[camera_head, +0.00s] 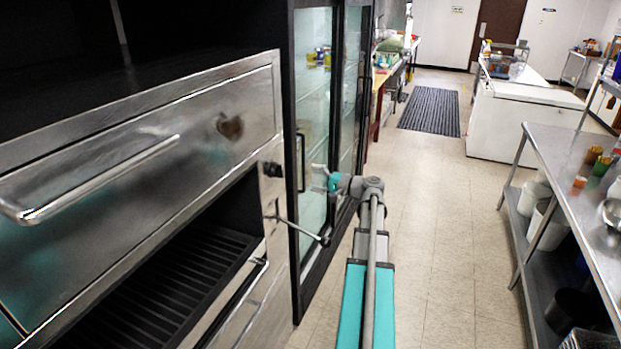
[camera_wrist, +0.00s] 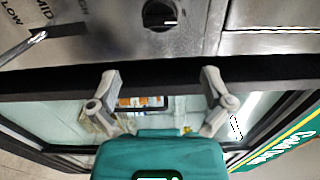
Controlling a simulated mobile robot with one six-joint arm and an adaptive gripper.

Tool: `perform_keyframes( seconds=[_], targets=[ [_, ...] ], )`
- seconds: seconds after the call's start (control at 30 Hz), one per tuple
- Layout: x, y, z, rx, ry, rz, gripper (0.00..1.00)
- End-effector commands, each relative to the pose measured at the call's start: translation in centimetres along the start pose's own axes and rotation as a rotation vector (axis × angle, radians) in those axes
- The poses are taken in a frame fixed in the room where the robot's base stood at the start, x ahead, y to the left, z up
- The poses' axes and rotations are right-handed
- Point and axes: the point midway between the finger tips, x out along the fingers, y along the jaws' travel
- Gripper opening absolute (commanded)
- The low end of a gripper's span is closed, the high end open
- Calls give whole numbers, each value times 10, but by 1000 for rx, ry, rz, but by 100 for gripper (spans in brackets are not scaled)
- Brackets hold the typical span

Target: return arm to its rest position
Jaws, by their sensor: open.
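My gripper (camera_head: 322,179) is at the end of my outstretched arm, in front of the oven's right edge and the glass-door fridge. In the wrist view its two grey fingers (camera_wrist: 160,82) stand wide apart with nothing between them, over the teal palm. A black control knob (camera_head: 272,170) on the steel oven panel is close to the gripper; it also shows at the top of the wrist view (camera_wrist: 160,14). A metal lever (camera_head: 298,229) sticks out below the knob and appears at the upper left of the wrist view (camera_wrist: 30,41), beside LOW and MID markings.
The steel oven (camera_head: 140,150) with a bar handle and a dark slatted opening fills the left. The glass-door fridge (camera_head: 347,95) stands just beyond. A steel table (camera_head: 556,150) with containers lines the right. A white chest unit (camera_head: 525,120) stands farther back. The tiled aisle between is clear.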

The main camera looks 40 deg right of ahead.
Motion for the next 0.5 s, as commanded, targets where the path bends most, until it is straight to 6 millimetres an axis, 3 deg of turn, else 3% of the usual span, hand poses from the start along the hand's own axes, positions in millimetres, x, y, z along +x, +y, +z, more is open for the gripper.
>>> perform_keyframes(
  seconds=[0.33,0.5],
  targets=[
    [1,0,1,0,-1,1,100],
    [12,5,11,-6,-23,28,100]
  ],
)
